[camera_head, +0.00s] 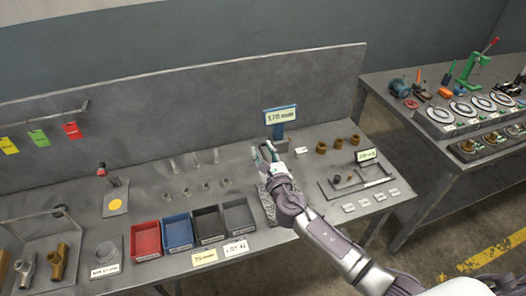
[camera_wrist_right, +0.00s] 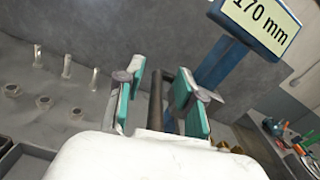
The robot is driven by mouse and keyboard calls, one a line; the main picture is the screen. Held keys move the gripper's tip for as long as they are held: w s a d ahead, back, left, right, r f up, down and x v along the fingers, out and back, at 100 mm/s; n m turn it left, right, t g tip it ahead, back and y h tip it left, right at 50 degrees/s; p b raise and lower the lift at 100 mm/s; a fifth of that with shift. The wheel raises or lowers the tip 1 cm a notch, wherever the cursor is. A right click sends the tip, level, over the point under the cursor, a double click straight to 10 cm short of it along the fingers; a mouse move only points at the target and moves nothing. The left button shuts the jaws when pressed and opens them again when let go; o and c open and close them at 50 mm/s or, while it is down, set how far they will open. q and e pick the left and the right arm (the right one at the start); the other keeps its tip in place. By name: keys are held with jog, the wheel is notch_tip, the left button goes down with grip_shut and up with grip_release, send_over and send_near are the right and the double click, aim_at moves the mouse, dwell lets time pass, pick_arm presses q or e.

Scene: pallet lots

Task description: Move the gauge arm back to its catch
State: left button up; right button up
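A blue gauge post (camera_head: 278,132) with a "170 mm" sign (camera_head: 281,115) stands at the back of the bench; the sign also shows at the top of the wrist view (camera_wrist_right: 262,22). My right gripper (camera_head: 268,154) is in front of the post. In the wrist view its teal-padded fingers (camera_wrist_right: 157,97) are apart, one on each side of a dark upright bar (camera_wrist_right: 155,88), which may be the gauge arm. Gaps show between the bar and both pads. The bar's lower end is hidden by the gripper body. I cannot make out the catch. My left gripper is not in view.
Red (camera_head: 146,240), blue (camera_head: 178,232) and dark bins stand left of my right arm. Small metal parts stand behind them. Brown cylinders (camera_head: 338,144) and a low plate with a bar (camera_head: 376,183) are to the right. A second bench (camera_head: 440,150) stands further right.

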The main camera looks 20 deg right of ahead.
jog(key=shift+f, duration=0.1)
jog(key=shift+s, duration=0.25)
jog(key=s, duration=1.1)
jog(key=shift+s+d, duration=0.2)
jog(key=shift+s, duration=0.05)
